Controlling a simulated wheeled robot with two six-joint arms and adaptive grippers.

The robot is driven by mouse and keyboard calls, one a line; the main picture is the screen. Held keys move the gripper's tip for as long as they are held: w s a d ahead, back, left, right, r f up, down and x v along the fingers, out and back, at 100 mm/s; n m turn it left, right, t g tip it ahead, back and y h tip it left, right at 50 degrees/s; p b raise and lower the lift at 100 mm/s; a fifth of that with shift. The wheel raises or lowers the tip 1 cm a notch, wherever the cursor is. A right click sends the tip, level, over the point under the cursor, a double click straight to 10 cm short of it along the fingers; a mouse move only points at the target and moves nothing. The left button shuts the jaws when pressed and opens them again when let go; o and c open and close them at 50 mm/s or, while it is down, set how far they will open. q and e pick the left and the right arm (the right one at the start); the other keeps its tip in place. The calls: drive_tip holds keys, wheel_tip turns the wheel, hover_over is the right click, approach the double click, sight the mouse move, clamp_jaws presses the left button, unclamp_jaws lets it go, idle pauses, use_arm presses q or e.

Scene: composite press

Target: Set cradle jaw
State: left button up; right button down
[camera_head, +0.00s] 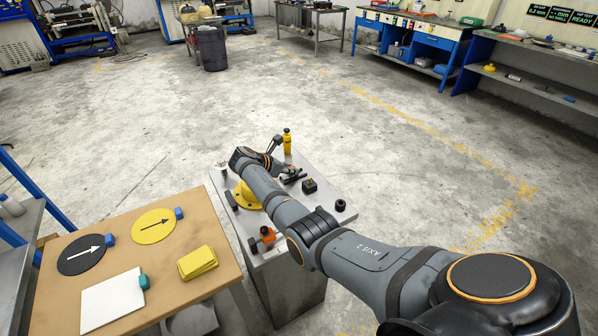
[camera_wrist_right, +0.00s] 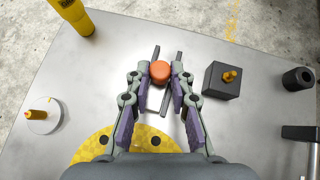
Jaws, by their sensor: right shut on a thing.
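My right gripper (camera_wrist_right: 160,78) is shut on an orange round knob (camera_wrist_right: 160,71) in the right wrist view. Its fingers lie on either side of the knob. Two dark bars and a thin pale frame (camera_wrist_right: 152,104) show around and below the knob; I cannot tell which of these is the cradle jaw. In the head view my right arm reaches across a grey metal bench (camera_head: 330,188), and its gripper (camera_head: 291,177) is small there, low over the top. A yellow perforated disc (camera_wrist_right: 88,150) lies below the gripper, partly hidden by it. My left gripper is not in view.
A brown table (camera_head: 130,221) with cards and discs is at left.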

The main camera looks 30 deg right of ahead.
drive_tip(key=shift+a, duration=0.25)
drive_tip(key=shift+a+f, duration=0.1)
drive_tip(key=shift+a, duration=0.35)
idle(0.4)
drive_tip(key=c, duration=1.1)
unclamp_jaws()
drive_tip(key=shift+a, duration=0.1)
drive_tip(key=v, duration=1.2)
drive_tip(key=shift+w, duration=0.1)
